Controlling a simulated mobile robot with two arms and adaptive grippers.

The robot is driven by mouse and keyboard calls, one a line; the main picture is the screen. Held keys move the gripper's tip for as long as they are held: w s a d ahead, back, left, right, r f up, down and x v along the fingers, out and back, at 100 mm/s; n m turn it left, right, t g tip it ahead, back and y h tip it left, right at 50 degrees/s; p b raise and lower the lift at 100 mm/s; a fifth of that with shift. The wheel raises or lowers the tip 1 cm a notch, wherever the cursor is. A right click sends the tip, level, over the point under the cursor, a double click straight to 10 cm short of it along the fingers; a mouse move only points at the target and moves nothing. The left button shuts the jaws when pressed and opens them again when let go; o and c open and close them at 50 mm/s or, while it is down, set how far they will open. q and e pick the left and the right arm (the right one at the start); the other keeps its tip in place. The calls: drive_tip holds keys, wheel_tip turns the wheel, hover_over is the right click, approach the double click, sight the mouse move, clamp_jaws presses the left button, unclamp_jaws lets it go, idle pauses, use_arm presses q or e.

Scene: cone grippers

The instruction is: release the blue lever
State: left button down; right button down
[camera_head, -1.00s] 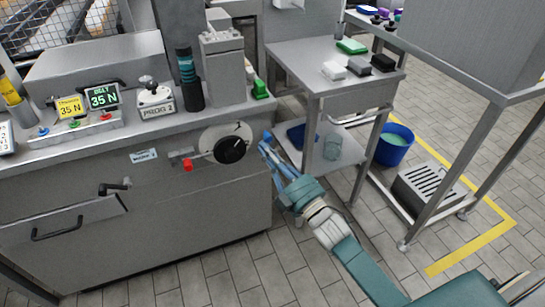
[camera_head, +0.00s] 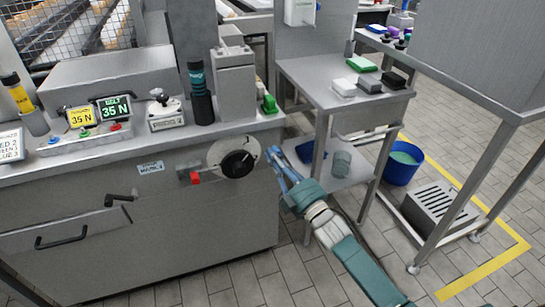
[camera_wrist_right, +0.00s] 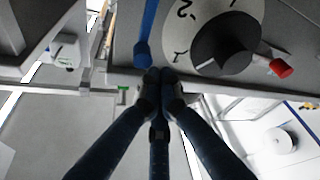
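The blue lever (camera_wrist_right: 145,35) shows in the right wrist view as a straight blue bar with a rounded end, left of a dial. My right gripper (camera_wrist_right: 160,75) has its dark fingertips close together just below and right of that end. They look shut with nothing between them, and a small gap seems to separate them from the lever. In the head view my right gripper (camera_head: 274,153) is at the machine's right edge, beside the dial. I cannot tell the lever from the fingers there. My left gripper is not in view.
The white dial (camera_head: 234,157) has a black knob and a red-tipped handle (camera_head: 194,177). A steel table (camera_head: 322,92) with several small blocks stands to the right. A blue bucket (camera_head: 402,165) is on the floor. The floor in front of the machine is clear.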

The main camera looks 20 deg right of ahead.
drive_tip(key=shift+d, duration=0.1)
drive_tip(key=shift+d+r+m, duration=0.1)
drive_tip(key=shift+d+m, duration=0.05)
drive_tip(key=shift+m, duration=0.25)
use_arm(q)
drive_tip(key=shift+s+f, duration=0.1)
use_arm(e)
drive_tip(key=shift+d+m+t+h, duration=0.3)
drive_tip(key=shift+d+m+h, duration=0.2)
drive_tip(key=shift+m, duration=0.4)
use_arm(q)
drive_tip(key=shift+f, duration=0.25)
use_arm(e)
drive_tip(key=d+f+m+t+h, duration=0.1)
drive_tip(key=d+m+h, duration=0.4)
drive_tip(key=m, duration=0.7)
drive_tip(key=shift+d+f+h, duration=0.3)
drive_tip(key=shift+d+f, duration=0.15)
drive_tip(key=shift+f, duration=0.05)
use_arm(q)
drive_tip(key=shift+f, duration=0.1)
use_arm(e)
drive_tip(key=shift+w+d+f+m, duration=0.1)
drive_tip(key=shift+d+f+m, duration=0.15)
drive_tip(key=shift+m, duration=0.55)
drive_tip(key=shift+r, duration=0.15)
